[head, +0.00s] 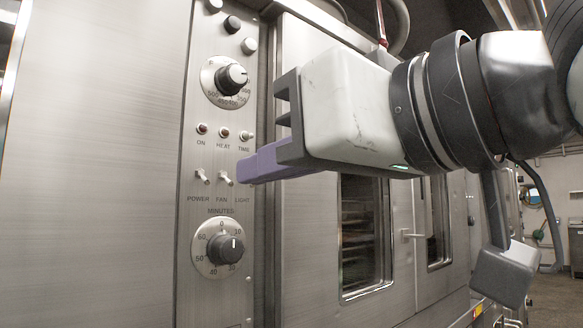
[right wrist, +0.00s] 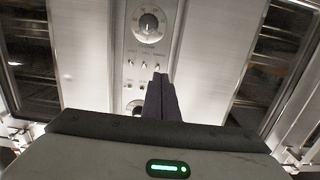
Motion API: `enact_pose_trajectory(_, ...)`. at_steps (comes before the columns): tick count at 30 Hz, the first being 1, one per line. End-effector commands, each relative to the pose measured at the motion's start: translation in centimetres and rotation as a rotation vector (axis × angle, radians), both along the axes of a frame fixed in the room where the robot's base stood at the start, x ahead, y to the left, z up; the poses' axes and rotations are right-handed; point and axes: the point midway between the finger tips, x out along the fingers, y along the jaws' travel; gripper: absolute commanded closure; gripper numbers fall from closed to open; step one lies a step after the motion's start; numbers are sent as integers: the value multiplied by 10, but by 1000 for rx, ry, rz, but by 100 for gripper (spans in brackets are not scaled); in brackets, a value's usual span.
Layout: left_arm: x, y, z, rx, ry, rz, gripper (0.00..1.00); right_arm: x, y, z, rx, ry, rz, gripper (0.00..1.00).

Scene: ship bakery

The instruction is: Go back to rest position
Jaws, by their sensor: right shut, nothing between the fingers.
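My right gripper (head: 246,170) comes in from the right in the head view, its purple fingers shut and empty. The fingertips are in front of the oven's control panel (head: 208,275), close to the switches. Whether they touch the panel I cannot tell. In the right wrist view the shut dark fingers (right wrist: 161,92) point at the same panel, just below the toggle switches (right wrist: 145,65). My left gripper is not in view.
The steel oven's temperature knob (head: 232,77) is above the fingers and its minutes knob (head: 225,249) below. Oven doors with windows (head: 362,235) stand to the right. A door handle (head: 412,235) sticks out there. Open floor (head: 556,297) shows at the far right.

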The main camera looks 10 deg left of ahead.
Motion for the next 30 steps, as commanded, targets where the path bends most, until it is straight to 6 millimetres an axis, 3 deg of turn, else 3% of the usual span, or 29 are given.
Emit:
enact_pose_trajectory(11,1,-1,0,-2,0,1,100,1,0,0,0,1,0,100)
enact_pose_trajectory(16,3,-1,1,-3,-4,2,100,22,-2,-19,26,36,5,100)
enact_pose_trajectory(20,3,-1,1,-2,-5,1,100,62,-8,-61,83,99,5,100)
enact_pose_trajectory(23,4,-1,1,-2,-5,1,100,94,-17,-103,132,147,-11,100)
enact_pose_trajectory(30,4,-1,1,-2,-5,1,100,152,-47,-228,219,254,-104,100)
